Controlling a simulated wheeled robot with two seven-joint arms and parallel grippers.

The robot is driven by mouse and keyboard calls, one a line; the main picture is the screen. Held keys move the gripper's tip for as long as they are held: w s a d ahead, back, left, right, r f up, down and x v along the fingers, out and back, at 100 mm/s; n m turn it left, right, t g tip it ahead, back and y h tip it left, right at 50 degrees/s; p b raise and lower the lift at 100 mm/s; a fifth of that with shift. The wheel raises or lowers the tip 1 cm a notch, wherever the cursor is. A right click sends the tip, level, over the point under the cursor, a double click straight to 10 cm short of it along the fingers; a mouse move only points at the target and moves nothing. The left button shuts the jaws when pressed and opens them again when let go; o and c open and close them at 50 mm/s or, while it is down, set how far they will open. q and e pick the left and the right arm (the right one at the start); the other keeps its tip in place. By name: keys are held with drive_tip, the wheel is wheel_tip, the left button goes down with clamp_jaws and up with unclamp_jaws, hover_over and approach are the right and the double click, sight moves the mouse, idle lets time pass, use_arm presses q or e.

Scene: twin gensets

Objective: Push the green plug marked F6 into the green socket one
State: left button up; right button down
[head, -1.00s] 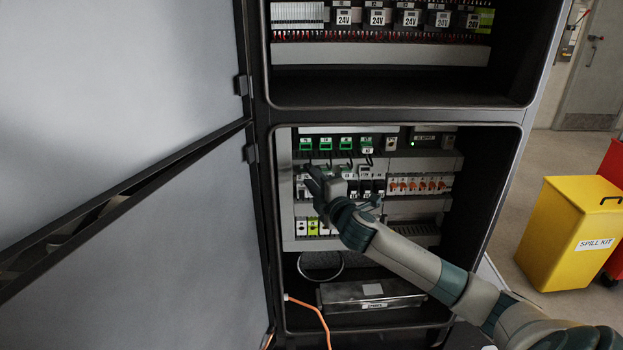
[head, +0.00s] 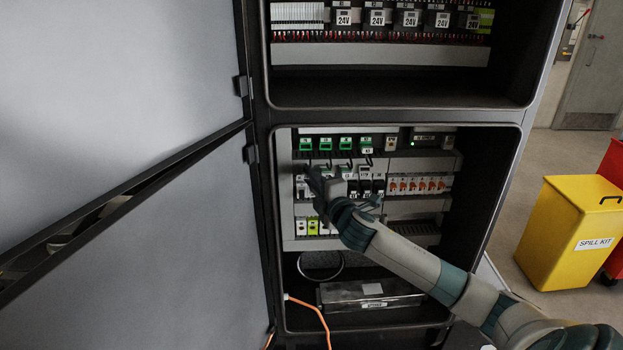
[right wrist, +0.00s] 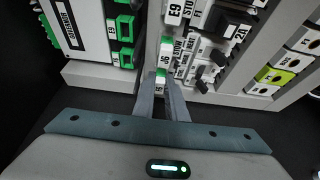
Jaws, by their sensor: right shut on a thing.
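My right gripper (right wrist: 162,84) is shut on a small green-and-white plug (right wrist: 165,52), whose label is too small to read surely. In the head view, my right gripper (head: 311,176) is inside the open cabinet, below the row of green parts, and hides the plug. Green socket-like parts (head: 305,144) stand in a row along the upper rail; I cannot tell which is socket one. I cannot tell whether the plug touches any socket. My left gripper is not in view.
Switches with orange levers (head: 418,185) sit right of the gripper. White and green terminals (head: 313,227) lie below it. A grey duct (right wrist: 95,77) runs beside the fingers. The open cabinet door (head: 130,110) fills the left. A yellow spill kit bin (head: 575,232) stands at right.

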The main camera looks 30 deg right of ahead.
drive_tip(key=shift+s+a, duration=0.1)
drive_tip(key=shift+s+a, duration=0.15)
drive_tip(key=shift+s, duration=0.1)
drive_tip(key=shift+s+a, duration=0.15)
drive_tip(key=shift+s, duration=0.1)
drive_tip(key=shift+s+a+p, duration=0.2)
drive_tip(key=shift+s+p, duration=0.15)
idle(0.7)
drive_tip(key=shift+s+a+p, duration=0.25)
drive_tip(key=shift+s+a, duration=0.2)
drive_tip(key=shift+s, duration=0.3)
drive_tip(key=shift+s+a+p, duration=0.25)
drive_tip(key=shift+s+a, duration=0.2)
drive_tip(key=shift+s, duration=0.25)
drive_tip(key=shift+s+a+p, duration=0.25)
drive_tip(key=shift+s+a, duration=0.2)
drive_tip(key=shift+s, duration=0.3)
drive_tip(key=shift+r, duration=0.1)
wheel_tip(320, 180, up, 6)
drive_tip(key=p, duration=0.6)
drive_tip(key=shift+w+d, duration=0.1)
drive_tip(key=shift+w, duration=0.05)
